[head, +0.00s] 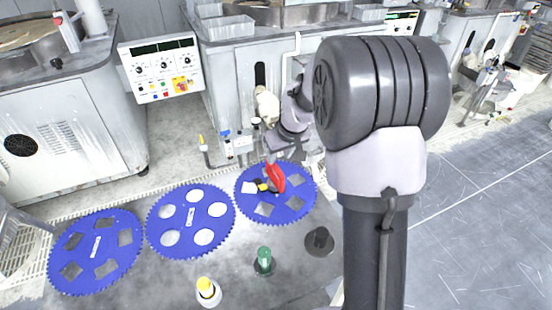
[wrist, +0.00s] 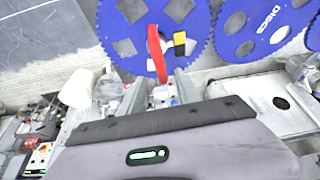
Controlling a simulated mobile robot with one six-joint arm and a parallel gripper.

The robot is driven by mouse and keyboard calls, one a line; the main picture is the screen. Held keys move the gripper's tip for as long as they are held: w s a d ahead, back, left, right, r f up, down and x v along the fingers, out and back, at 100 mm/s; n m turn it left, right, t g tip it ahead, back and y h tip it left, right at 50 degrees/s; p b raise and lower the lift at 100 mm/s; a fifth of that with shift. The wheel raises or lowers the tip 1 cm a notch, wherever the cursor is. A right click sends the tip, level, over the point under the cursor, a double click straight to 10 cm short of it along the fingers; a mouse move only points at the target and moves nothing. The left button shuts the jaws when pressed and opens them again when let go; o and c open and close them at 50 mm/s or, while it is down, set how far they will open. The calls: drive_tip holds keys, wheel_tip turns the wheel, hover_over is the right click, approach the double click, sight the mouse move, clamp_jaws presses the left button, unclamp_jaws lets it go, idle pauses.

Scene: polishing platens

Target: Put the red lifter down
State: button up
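The red lifter (head: 274,177) shows at the rightmost blue disc in the head view, below the end of my arm. In the wrist view the red lifter (wrist: 156,52) is a narrow upright red strip, with its near end between my fingertips. My gripper (wrist: 160,82) has its two fingers apart, with a visible gap on each side of the red strip. Whether the lifter touches the disc is not clear. A yellow and black piece (wrist: 180,43) sits right beside the lifter. In the head view my gripper (head: 277,160) is small and partly hidden by my arm.
Blue toothed discs (head: 134,223) lie in a row on the grey bench (head: 225,265). A yellow-topped white lifter (head: 207,290), a green lifter (head: 264,260) and a dark round piece (head: 319,240) stand in front. Machines line the back. A white cup-like object (wrist: 78,90) is at left in the wrist view.

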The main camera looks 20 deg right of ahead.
drive_tip(key=s+a+r+m+y, duration=0.1)
drive_tip(key=s+a+r, duration=0.55)
drive_tip(key=s, duration=0.25)
drive_tip(key=s+a+r+m, duration=0.2)
drive_tip(key=s+a+r, duration=0.4)
drive_tip(key=s+r, duration=0.25)
drive_tip(key=s+a+m+t, duration=0.1)
drive_tip(key=s+a+m, duration=0.1)
drive_tip(key=s, duration=1)
drive_tip(key=shift+s+a+f+y, duration=0.25)
drive_tip(key=shift+a+f+y, duration=0.2)
drive_tip(key=shift+a, duration=0.45)
drive_tip(key=shift+f, duration=0.15)
drive_tip(key=shift+c, duration=0.2)
